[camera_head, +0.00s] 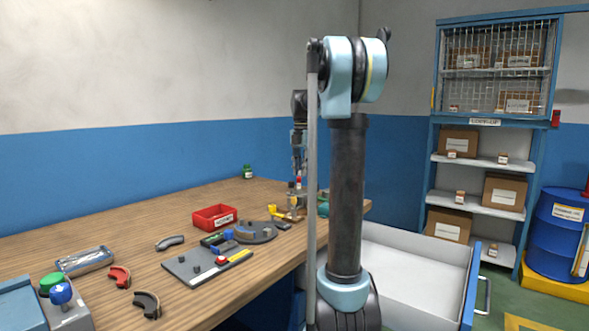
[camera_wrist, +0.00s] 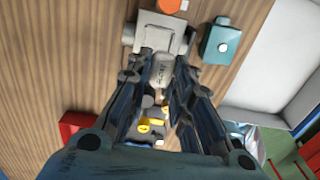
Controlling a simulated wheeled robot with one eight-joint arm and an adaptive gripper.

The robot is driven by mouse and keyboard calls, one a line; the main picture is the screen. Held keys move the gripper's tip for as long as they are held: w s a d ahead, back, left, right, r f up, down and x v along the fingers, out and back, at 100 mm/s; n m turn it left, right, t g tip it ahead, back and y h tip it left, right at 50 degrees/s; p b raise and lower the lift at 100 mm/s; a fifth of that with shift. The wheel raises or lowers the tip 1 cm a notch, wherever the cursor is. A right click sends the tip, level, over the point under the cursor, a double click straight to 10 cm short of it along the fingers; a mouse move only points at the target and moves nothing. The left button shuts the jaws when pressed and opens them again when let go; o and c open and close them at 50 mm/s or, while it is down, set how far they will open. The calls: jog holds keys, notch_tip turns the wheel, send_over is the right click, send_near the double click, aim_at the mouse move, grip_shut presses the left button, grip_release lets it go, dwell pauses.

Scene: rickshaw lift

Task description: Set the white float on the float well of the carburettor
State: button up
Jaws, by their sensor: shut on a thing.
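In the wrist view my gripper (camera_wrist: 163,72) is closed on a small pale float (camera_wrist: 162,76), held between the fingertips. Just beyond the fingertips a grey metal body, apparently the carburettor (camera_wrist: 156,38), sits on the wooden table. The float overlaps its near edge in this view; I cannot tell whether they touch. The float well is not clearly visible. In the head view my gripper (camera_head: 299,165) points down over the table's far right end, partly behind my arm. The float and carburettor are too small and hidden there to make out.
A teal box (camera_wrist: 214,41) stands close right of the carburettor, and an orange-topped thing (camera_wrist: 171,6) lies beyond it. A red bin (camera_head: 214,217), a grey plate (camera_head: 190,268) and several loose parts lie nearer on the table. A white drawer (camera_head: 400,270) is at the right.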

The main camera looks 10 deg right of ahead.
aim_at(301, 193)
jog(key=shift+w+d+f, duration=0.15)
jog(key=shift+w, duration=0.1)
jog(key=shift+w+a+f, duration=0.1)
jog(key=shift+a+f, duration=0.05)
jog(key=shift+f, duration=0.65)
jog(key=shift+a+f, duration=0.15)
jog(key=shift+f, duration=2.1)
jog(key=shift+f, duration=0.4)
dwell(0.3)
jog(key=o, duration=0.8)
jog(key=shift+o, duration=0.8)
jog(key=shift+o, duration=1.4)
